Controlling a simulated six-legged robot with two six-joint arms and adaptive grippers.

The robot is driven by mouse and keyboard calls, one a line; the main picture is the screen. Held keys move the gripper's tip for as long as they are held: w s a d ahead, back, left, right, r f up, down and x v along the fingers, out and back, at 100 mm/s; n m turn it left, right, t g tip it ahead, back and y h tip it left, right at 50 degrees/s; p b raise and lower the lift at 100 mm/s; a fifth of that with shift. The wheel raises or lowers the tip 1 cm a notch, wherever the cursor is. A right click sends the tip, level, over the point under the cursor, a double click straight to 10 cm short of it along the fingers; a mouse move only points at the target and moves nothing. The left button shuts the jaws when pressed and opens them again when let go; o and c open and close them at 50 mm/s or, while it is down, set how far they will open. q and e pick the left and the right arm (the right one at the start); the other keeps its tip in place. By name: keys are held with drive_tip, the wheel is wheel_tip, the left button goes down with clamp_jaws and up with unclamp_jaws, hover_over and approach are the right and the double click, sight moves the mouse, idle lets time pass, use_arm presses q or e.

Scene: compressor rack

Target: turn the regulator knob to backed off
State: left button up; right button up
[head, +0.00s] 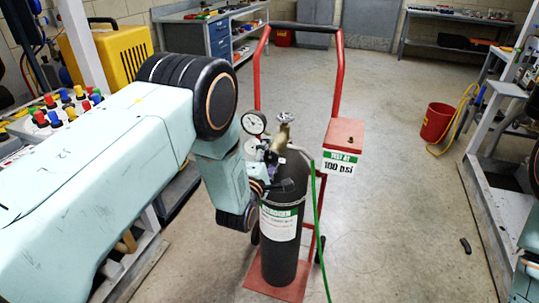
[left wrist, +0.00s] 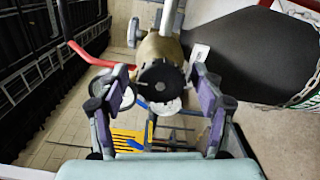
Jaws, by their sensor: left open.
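In the left wrist view the regulator knob (left wrist: 160,82), round and black with a bolt at its centre, faces the camera on a brass-coloured regulator body (left wrist: 157,47). My left gripper (left wrist: 162,74) is open, with one purple-grey finger on each side of the knob. I cannot tell whether the fingers touch it. In the head view my left gripper (head: 266,183) is at the regulator, near the top of the dark cylinder (head: 286,190), and it and my wrist hide the knob. A white-faced gauge (head: 254,123) stands above. My right gripper is not in view.
The cylinder stands on a red hand cart (head: 338,75). A green hose (head: 316,225) hangs on its right. A red box (head: 345,134) bears a sign reading "TEST AT 100 psi". A red bucket (head: 436,122) stands farther right. Open floor lies between.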

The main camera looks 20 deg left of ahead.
use_arm(q)
drive_tip(key=shift+s, duration=0.1)
drive_tip(key=s, duration=1.2)
drive_tip(key=shift+a, duration=0.2)
drive_tip(key=shift+w, duration=0.1)
drive_tip(key=s+a+f+m+g, duration=0.2)
drive_tip(key=s+f+m+g, duration=0.7)
drive_tip(key=s+f+m, duration=0.5)
drive_tip(key=s+f+m+g, duration=0.2)
drive_tip(key=s+g, duration=0.2)
drive_tip(key=s, duration=0.7)
drive_tip(key=s+f+m+g, duration=0.2)
drive_tip(key=s+g, duration=0.3)
drive_tip(key=s, duration=0.6)
drive_tip(key=shift+s+a+f+m+y, duration=0.15)
drive_tip(key=shift+a+m+y, duration=0.25)
drive_tip(key=shift+m, duration=0.4)
